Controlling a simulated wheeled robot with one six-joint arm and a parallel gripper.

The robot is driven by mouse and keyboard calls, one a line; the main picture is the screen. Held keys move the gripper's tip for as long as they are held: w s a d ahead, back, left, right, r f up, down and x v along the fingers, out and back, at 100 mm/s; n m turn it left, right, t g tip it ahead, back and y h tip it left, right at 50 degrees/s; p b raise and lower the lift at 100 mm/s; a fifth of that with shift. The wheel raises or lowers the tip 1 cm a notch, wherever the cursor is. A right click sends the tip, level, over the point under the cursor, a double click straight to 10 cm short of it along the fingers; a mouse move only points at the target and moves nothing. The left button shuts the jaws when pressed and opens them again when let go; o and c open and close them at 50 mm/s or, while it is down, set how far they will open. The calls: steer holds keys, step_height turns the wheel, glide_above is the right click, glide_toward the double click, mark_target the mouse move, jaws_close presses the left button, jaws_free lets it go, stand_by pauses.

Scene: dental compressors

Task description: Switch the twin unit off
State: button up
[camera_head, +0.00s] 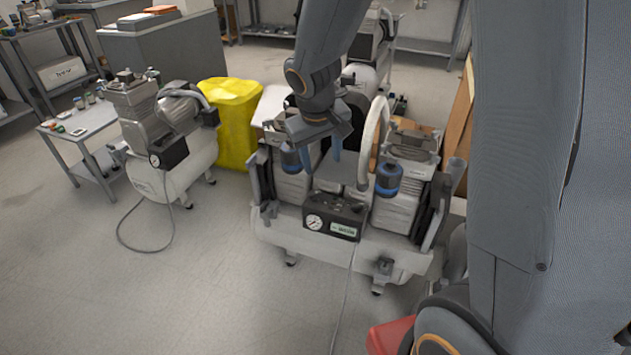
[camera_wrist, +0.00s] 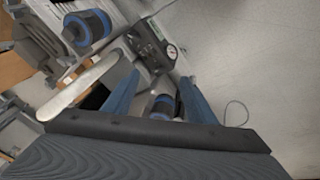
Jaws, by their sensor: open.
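The twin unit (camera_head: 390,255) is a white-tanked compressor with two motor heads and two blue-banded cylinders, standing on the floor in the middle of the head view. Its black control box (camera_head: 345,210) sits at the front centre, with a round gauge and a green-white label. The box and gauge also show in the wrist view (camera_wrist: 150,47), beyond the fingertips. My gripper (camera_head: 322,158) hangs above the unit, behind and above the box, between the motor heads. Its blue fingers are apart and empty, also in the wrist view (camera_wrist: 158,85). I cannot make out the switch's position.
A single-motor compressor (camera_head: 165,150) stands to the left beside a small table (camera_head: 85,125). A yellow-covered object (camera_head: 232,120) is behind. A pale curved hose (camera_head: 372,140) rises close right of my gripper. A red object (camera_head: 390,337) is at the bottom. The front-left floor is mostly clear.

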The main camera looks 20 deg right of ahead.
steer(key=w+d+f+t+p, duration=0.1)
steer(key=w+d+f+p, duration=0.2)
steer(key=w+f+p, duration=0.35)
steer(key=n+y+p, duration=0.1)
steer(key=y+p, duration=0.2)
glide_toward(315, 193)
steer(key=x, duration=0.8)
steer(key=shift+f, duration=0.1)
steer(key=shift+c, duration=0.3)
steer(key=c, duration=1)
